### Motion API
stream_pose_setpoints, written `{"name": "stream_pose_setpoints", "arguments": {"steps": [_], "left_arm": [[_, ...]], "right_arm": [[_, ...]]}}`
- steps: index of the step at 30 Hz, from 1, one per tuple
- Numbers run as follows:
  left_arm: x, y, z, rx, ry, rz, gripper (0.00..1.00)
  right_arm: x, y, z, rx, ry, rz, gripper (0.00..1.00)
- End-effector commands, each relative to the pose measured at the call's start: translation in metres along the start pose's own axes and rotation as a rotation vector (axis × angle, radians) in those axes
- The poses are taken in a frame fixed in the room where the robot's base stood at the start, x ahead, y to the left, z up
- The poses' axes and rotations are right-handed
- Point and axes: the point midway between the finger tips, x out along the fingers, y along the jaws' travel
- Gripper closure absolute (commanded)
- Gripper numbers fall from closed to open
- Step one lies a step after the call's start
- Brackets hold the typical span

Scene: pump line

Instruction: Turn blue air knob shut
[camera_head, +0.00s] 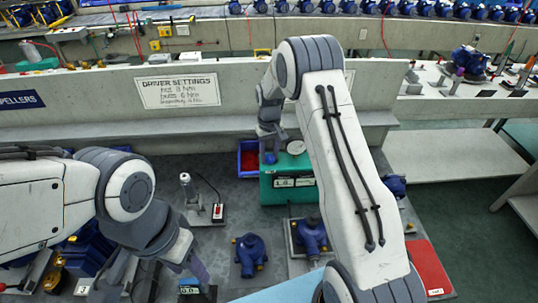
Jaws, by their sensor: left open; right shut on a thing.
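The blue air knob (270,158) is on top of the green box (268,193), at its back left, and my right gripper (269,145) is right above it. My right gripper points down and is shut on the knob; its fingers are small here and partly hide it. A round pale gauge (296,147) is beside the knob, and a display with digits (284,183) is on the box front. My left gripper (152,272) is open and low at the left, over the front of the bench, away from the box.
Blue pump bodies (249,255) and (311,235) stand in front of the box. A tool on a stand (188,187) is to the left, a red tray (428,268) at right. My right arm hides part of the bench.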

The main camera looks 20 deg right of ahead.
Motion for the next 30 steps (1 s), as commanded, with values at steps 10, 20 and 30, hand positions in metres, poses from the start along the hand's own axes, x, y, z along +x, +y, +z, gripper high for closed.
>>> {"name": "stream_pose_setpoints", "arguments": {"steps": [10, 20, 30], "left_arm": [[0.0004, 0.0000, 0.0000, 0.000, 0.000, 0.000, 0.50], [0.0004, 0.0000, 0.0000, 0.000, 0.000, 0.000, 0.50], [0.0006, 0.0000, 0.0000, 0.000, 0.000, 0.000, 0.50]], "right_arm": [[-0.0025, 0.0005, -0.0020, 0.054, 0.007, 0.000, 1.00], [-0.0026, 0.0006, -0.0022, 0.055, 0.008, 0.000, 0.55], [-0.0011, 0.0005, -0.0009, 0.053, 0.003, 0.000, 0.29]]}}
